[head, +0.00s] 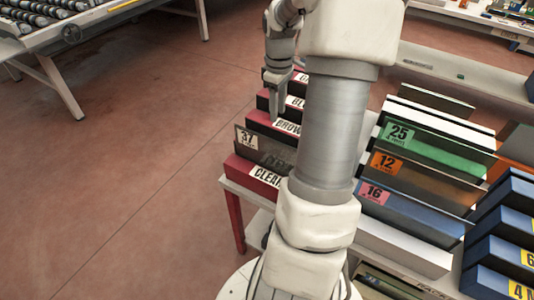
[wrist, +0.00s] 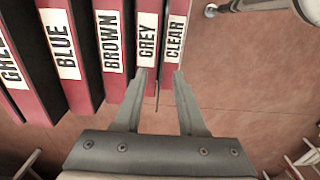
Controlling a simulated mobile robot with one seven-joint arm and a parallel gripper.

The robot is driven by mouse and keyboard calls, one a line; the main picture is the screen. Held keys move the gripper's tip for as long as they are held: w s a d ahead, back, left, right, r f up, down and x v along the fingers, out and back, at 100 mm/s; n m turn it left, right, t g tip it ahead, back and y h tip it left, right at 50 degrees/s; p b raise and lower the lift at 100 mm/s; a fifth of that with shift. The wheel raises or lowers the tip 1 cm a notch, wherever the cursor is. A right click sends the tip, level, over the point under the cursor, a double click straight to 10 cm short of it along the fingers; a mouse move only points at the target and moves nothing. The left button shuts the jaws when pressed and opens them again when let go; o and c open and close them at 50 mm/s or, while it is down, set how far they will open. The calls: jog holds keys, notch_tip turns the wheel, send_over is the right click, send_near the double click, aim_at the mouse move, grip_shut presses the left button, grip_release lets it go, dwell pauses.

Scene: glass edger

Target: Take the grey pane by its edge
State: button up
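The grey pane (head: 240,143) is a dark, see-through sheet with a "37" label. It stands upright in the rack between the red dividers marked GREY and CLEAR. In the wrist view the pane (wrist: 157,92) shows nearly edge-on as a thin dark strip. My gripper (wrist: 160,72) is open there, with one fingertip on each side of the strip. The left fingertip is by the GREY divider (wrist: 148,12) and the right one by the CLEAR divider (wrist: 175,15). I cannot tell whether they touch anything. In the head view my gripper (head: 276,115) hangs over the rack, partly hidden.
Red dividers marked BLUE (wrist: 62,45) and BROWN (wrist: 110,40) stand close beside. To the right, the table holds stacked panes, including a green one labelled 25 (head: 430,146). A roller table (head: 60,35) is at the far left. The floor between is clear.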

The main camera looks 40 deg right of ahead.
jog(key=b, duration=0.1)
send_near(275, 153)
notch_tip(275, 153, down, 5)
notch_tip(275, 153, down, 5)
jog(key=shift+d+f+b, duration=0.1)
jog(key=shift+f+b, duration=0.1)
jog(key=shift+b, duration=0.25)
grip_shut()
jog(key=shift+w+r, duration=0.1)
dwell(1.2)
